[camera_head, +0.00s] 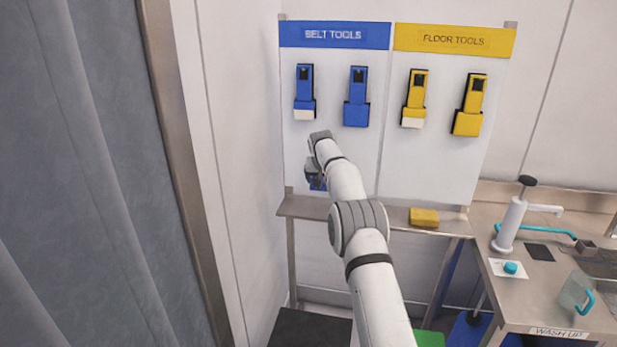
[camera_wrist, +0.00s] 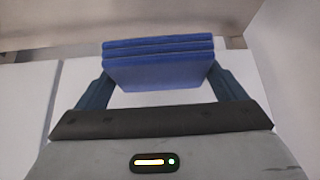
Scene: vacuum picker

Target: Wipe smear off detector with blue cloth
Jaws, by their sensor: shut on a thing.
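The blue cloth (camera_wrist: 160,72) is a folded stack of layers. In the wrist view it sits between the two fingers of my gripper (camera_wrist: 162,88), which is shut on it. In the head view a small blue part of the cloth (camera_head: 318,184) shows under the end of my arm, just above the left part of the steel shelf. My gripper (camera_head: 314,176) is mostly hidden there behind my wrist. I see no detector and no smear in either view.
A board with blue tools under "BELT TOOLS" (camera_head: 334,35) and yellow tools under "FLOOR TOOLS" (camera_head: 453,40) stands behind the steel shelf (camera_head: 302,207). A yellow cloth (camera_head: 424,217) lies on it. A wash-up counter (camera_head: 520,300) stands right; a grey curtain (camera_head: 85,180) hangs left.

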